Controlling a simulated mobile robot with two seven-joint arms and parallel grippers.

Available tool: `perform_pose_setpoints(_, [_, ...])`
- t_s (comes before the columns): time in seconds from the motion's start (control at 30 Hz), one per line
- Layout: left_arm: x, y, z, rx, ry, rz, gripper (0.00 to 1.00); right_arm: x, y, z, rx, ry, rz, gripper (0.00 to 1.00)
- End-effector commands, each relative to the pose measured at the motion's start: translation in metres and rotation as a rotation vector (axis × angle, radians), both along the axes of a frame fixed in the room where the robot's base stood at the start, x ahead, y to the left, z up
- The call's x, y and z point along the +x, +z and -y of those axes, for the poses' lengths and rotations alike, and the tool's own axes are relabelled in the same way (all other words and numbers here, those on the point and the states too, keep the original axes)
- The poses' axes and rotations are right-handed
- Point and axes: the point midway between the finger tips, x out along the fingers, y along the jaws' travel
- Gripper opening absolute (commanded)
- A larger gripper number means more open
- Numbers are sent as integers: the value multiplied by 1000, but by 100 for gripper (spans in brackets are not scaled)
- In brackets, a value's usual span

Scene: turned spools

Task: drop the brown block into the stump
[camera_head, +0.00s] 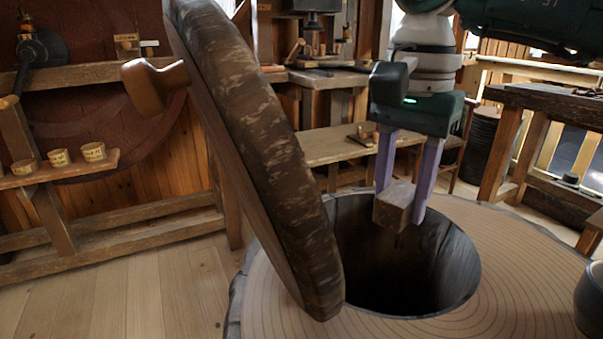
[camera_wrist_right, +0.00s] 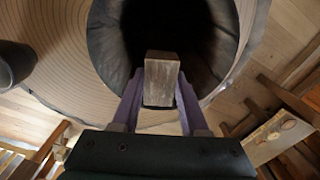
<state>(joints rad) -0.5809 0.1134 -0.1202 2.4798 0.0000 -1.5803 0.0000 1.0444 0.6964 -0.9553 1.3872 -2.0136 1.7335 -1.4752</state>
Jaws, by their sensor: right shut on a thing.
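The stump (camera_head: 510,275) has a pale ringed top with a wide dark round hole (camera_head: 400,265) in it. Its bark-edged lid (camera_head: 265,150) stands tilted open at the left of the hole, with a wooden knob (camera_head: 155,82) on it. My right gripper (camera_head: 405,200) is shut on the brown block (camera_head: 393,207) and holds it above the hole, towards its far side. In the right wrist view the block (camera_wrist_right: 161,78) sits between the purple fingers, with the dark hole behind it. My left gripper is not in view.
A dark round vessel (camera_head: 590,295) stands on the stump top at the right edge. Behind are a wooden bench (camera_head: 345,146) and a workbench at the right (camera_head: 545,98). A shelf with small cups (camera_head: 60,158) is at the left.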

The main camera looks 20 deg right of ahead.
Motion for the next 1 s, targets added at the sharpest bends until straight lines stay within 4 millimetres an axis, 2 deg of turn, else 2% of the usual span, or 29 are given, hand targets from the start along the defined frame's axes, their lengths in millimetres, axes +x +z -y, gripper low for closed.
perform_pose_setpoints(0.03, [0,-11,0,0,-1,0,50,0,-12,0,1,0,0,0])
perform_pose_setpoints(0.2, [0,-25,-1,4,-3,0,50,0,-31,-1,1,2,0,0])
perform_pose_setpoints(0.57, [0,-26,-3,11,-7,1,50,0,-34,-1,1,3,0,0])
perform_pose_setpoints(0.6, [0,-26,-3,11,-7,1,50,0,-34,-1,1,3,0,48])
perform_pose_setpoints(0.87, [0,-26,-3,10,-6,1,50,0,-34,0,1,3,0,77])
perform_pose_setpoints(1.0, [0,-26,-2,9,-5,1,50,0,-34,0,1,3,0,79])
